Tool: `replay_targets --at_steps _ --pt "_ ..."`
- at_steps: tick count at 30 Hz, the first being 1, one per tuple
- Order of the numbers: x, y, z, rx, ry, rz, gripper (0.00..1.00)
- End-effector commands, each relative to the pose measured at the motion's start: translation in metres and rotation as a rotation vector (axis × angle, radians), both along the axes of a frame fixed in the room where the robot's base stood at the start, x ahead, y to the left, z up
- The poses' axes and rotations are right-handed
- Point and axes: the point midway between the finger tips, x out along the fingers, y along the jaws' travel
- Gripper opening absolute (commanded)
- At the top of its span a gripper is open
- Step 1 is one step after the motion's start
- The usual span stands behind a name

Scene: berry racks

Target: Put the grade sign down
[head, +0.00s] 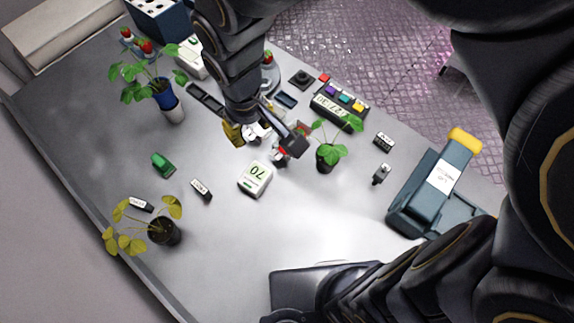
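Small black-and-white lettered signs lie on the grey table: one (201,189) left of centre, one (140,204) by the yellowed plant and one (384,142) at the right. Their lettering is too small to read, so I cannot tell which is the grade sign. My gripper (268,140) points down over the middle of the table, above and beside a white box marked 70 (256,178). Small white and red shapes show around its fingers. I cannot tell whether it holds a sign or whether its fingers are open or shut.
A green-leaved plant (330,154) stands just right of my gripper. A yellowed plant (162,231) and a small green object (163,165) are at the left. A blue-grey device with a yellow end (424,200) stands at the right. The front middle of the table (250,240) is clear.

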Motion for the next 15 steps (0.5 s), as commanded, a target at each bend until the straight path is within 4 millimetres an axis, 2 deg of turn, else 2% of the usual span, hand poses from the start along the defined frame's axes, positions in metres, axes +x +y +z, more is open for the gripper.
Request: replay_targets --at_steps 1,3,6,10,12,15 --pt "-0.011 -0.033 0.015 -0.013 0.023 -0.099 0.34" --pt "-0.036 -0.068 0.030 -0.029 0.076 -0.218 0.34" --pt "-0.076 -0.104 0.047 -0.036 0.149 -0.366 0.34" --pt "-0.122 -0.124 0.058 -0.025 0.233 -0.500 0.34" --pt "-0.137 -0.128 0.062 -0.017 0.262 -0.544 0.34" --pt "-0.149 -0.129 0.064 -0.010 0.284 -0.574 0.34"
